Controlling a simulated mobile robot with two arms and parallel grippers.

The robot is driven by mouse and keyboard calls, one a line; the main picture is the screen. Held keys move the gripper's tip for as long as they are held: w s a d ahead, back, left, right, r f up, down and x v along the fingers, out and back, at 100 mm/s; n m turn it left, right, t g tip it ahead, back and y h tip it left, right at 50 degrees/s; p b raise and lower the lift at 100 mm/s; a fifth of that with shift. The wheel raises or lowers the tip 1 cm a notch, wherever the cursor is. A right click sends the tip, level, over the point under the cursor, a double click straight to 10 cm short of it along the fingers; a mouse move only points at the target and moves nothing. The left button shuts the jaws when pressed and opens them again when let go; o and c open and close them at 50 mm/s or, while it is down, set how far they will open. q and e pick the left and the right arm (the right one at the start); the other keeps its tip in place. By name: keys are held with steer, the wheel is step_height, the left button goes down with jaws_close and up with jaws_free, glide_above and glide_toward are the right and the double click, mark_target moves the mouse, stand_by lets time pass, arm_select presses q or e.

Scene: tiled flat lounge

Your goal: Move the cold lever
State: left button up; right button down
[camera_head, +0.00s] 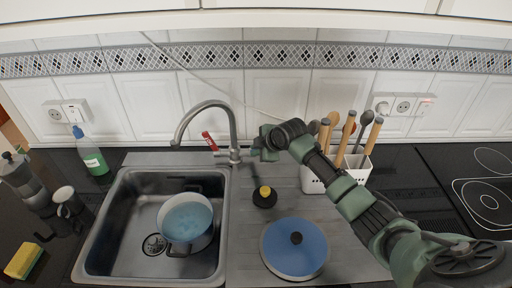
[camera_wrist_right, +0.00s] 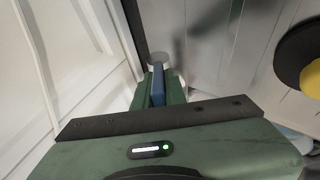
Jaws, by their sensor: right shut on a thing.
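The steel tap (camera_head: 234,130) stands behind the sink with its spout arched to the left. A red lever (camera_head: 209,141) sticks up on the left side of its base. My right gripper (camera_head: 263,146) reaches in from the right, just right of the tap base. In the right wrist view, a blue lever (camera_wrist_right: 158,86) shows between the green fingers of my right gripper (camera_wrist_right: 159,92), which is shut on it. In the head view the blue lever is hidden by the gripper. My left gripper is out of view.
The sink (camera_head: 122,210) holds a pot (camera_head: 187,222) with bluish water. A black and yellow plug (camera_head: 264,197) and a blue lid (camera_head: 294,247) lie on the drainer. A white utensil holder (camera_head: 313,182) stands close behind my right arm. A spray bottle (camera_head: 92,158) stands left.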

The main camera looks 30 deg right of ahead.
steer(key=shift+s+a+f+t, duration=0.15)
steer(key=shift+s+f+t, duration=0.1)
steer(key=shift+t, duration=0.25)
steer(key=c, duration=1.5)
jaws_free()
steer(key=shift+o, duration=0.2)
steer(key=b+v, duration=0.1)
steer(key=v, duration=0.6)
steer(key=shift+s+r, duration=0.25)
